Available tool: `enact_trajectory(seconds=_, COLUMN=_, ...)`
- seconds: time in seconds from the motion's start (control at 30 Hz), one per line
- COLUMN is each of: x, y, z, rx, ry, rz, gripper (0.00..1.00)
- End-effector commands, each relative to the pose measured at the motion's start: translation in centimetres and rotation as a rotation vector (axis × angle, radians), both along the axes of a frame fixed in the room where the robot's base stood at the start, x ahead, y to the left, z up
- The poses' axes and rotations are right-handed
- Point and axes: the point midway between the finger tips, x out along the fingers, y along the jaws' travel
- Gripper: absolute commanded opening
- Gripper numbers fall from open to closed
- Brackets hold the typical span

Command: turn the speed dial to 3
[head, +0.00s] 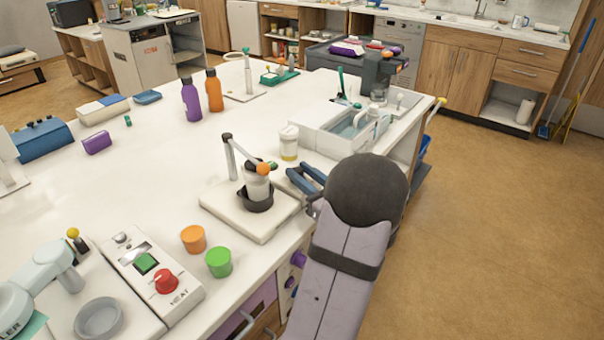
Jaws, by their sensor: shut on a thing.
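No dial marked speed can be made out. My gripper (306,179), with dark blue fingers, is low over the counter's front edge, just right of a small bench device with a white base (222,209). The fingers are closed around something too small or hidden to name. The device carries a pale cup (257,183) in a black holder (257,202), a bent grey arm with a black end, and an orange ball (264,169). A red dial (165,281) sits on a separate white panel (133,265) lettered HEAT; my gripper is well away from it.
Orange (193,238) and green (218,262) cups stand left of the gripper. A lidded jar (289,143) and a white tray (318,138) stand close behind it. Purple and orange bottles (214,91) are farther back.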

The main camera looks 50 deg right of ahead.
Motion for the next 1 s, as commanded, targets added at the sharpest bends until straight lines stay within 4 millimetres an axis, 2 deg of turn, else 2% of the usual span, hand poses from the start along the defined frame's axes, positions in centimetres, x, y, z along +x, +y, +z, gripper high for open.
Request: enact_trajectory(seconds=1.0, x=0.54, y=0.99, z=-0.24, rx=0.002, ry=-0.001, rz=-0.479, gripper=0.03)
